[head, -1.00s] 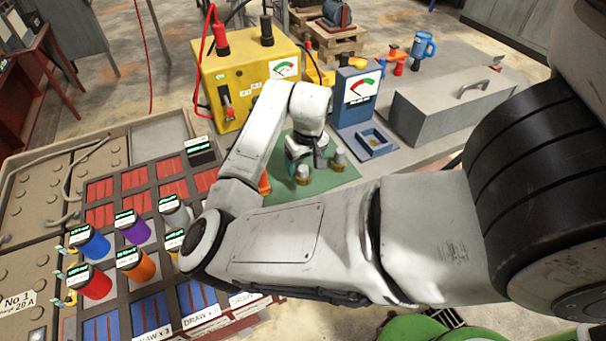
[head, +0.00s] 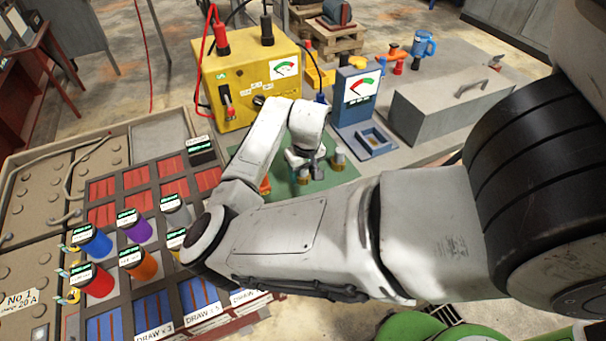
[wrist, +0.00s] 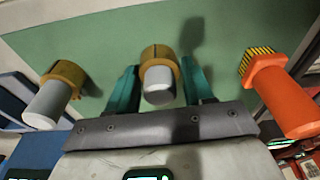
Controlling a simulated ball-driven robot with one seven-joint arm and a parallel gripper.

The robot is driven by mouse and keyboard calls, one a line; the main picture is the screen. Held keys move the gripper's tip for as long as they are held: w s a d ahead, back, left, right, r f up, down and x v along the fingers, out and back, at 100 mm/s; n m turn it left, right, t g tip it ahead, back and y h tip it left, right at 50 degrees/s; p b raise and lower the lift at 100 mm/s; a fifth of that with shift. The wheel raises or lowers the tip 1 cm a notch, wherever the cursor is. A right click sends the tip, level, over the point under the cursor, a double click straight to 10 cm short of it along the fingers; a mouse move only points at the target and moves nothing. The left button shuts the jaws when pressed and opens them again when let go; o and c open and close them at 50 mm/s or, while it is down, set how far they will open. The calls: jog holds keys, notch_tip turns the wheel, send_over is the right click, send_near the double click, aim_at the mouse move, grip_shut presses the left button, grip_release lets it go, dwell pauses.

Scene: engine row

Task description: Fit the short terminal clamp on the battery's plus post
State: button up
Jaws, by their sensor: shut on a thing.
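Two grey cylinders with brass collars, which look like the terminal clamps, are at the green mat (head: 335,178). In the wrist view one clamp (wrist: 159,82) is between the teal fingers of my gripper (wrist: 160,88), which is shut on it. In the head view this clamp (head: 303,176) shows below my gripper. The other clamp (wrist: 48,102) stands apart at the left of the wrist view; the head view shows it (head: 338,161) at right. I cannot tell which is the short one, or whether the held one touches the mat. I cannot make out the plus post.
An orange piece with a ribbed yellow end (wrist: 283,95) stands beside the held clamp. A yellow box (head: 243,75) with red and black leads, a blue meter (head: 353,100) and a grey case (head: 450,105) stand behind. Coloured cylinders (head: 135,228) stand on a rack at left.

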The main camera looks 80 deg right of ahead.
jog(key=c, duration=0.5)
jog(key=shift+o, duration=0.2)
jog(key=shift+r, duration=0.2)
